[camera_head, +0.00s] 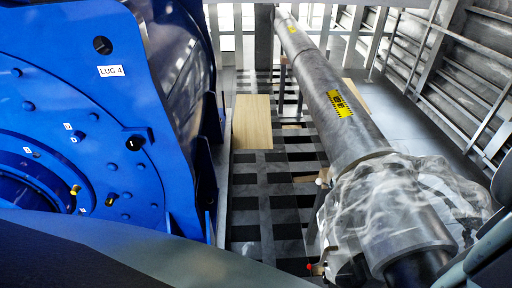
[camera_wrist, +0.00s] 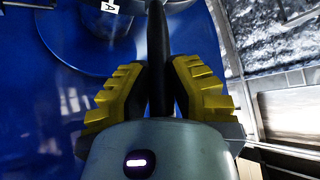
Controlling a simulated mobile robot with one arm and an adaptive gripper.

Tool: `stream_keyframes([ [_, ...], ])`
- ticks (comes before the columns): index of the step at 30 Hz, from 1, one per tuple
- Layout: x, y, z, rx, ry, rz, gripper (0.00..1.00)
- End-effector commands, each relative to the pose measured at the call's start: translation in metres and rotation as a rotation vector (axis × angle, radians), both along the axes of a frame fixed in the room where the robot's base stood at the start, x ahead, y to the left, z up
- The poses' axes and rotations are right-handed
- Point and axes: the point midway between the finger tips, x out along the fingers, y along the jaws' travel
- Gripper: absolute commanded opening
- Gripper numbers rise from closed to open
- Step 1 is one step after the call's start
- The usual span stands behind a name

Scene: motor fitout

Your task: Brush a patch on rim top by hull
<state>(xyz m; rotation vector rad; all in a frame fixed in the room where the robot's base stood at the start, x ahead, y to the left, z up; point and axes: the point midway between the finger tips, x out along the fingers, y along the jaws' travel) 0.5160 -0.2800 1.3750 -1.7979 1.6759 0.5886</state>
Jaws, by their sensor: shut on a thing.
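My gripper (camera_wrist: 158,88) has yellow ridged fingers, shut on a dark, slim handle (camera_wrist: 157,35) that runs up the wrist view between them. The handle's far end is out of the picture, so no bristles show. Behind it is the glossy blue surface of the motor (camera_wrist: 60,95), with a round raised part and a white label at the top. In the head view the big blue motor casing (camera_head: 75,65) stands at the left, with a LUG 4 label. I cannot tell which patch is the rim top by the hull. My gripper is outside the head view.
In the head view a long grey shaft (camera_head: 325,85) runs along the right, its near end wrapped in clear plastic (camera_head: 385,195). A plywood board (camera_head: 252,122) lies on the slotted floor between motor and shaft. Ribbed hull wall (camera_head: 460,75) closes the right side.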

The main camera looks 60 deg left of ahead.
Motion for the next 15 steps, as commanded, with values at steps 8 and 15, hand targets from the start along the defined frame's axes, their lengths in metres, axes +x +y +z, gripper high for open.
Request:
stream_keyframes([
  [8,-0.0003,-0.0005,-0.0049,-0.001,-0.001,-0.001,0.00],
  [15,-0.0003,-0.0005,-0.0084,-0.001,-0.001,-0.001,0.00],
])
